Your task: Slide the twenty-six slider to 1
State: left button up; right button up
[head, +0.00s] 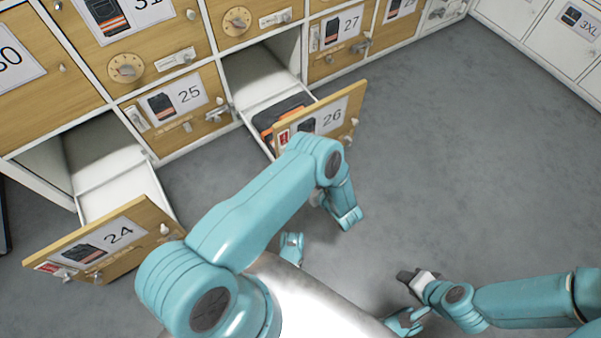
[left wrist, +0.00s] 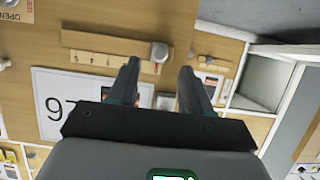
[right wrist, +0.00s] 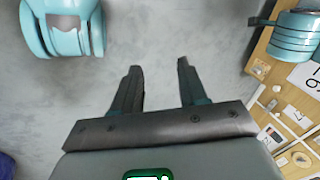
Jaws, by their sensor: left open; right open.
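The twenty-six drawer (head: 350,108) is pulled open, and its front shows a 26 label and a dark garment inside. My left arm covers its lower front in the head view. In the left wrist view the label (left wrist: 50,105) appears upside down. Beside it is a wooden slider strip (left wrist: 105,45) with a marked scale, whose numbers are too small to read surely. Its grey knob (left wrist: 159,52) is at the strip's right end in that view. My left gripper (left wrist: 160,66) is open, its fingertips on either side of the knob; contact is unclear. My right gripper (right wrist: 155,66) is open and empty over the floor.
The open drawer 24 (head: 155,218) juts out at the left. Closed drawer 25 (head: 165,122) lies between, with dials and latches around it. Drawer 27 (head: 322,66) is closed. Grey floor (head: 450,150) at the right is clear.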

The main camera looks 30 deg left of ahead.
pick_arm(q)
jog(key=b+x, duration=0.1)
jog(key=x, duration=0.3)
jog(key=shift+w+a, duration=0.1)
jog(key=shift+a, duration=0.1)
pick_arm(e)
jog(key=shift+w+d+f+t, duration=0.15)
jog(key=shift+w+f+t, duration=0.15)
jog(key=shift+w+f, duration=0.5)
jog(key=shift+s+f, duration=0.1)
pick_arm(q)
grip_shut()
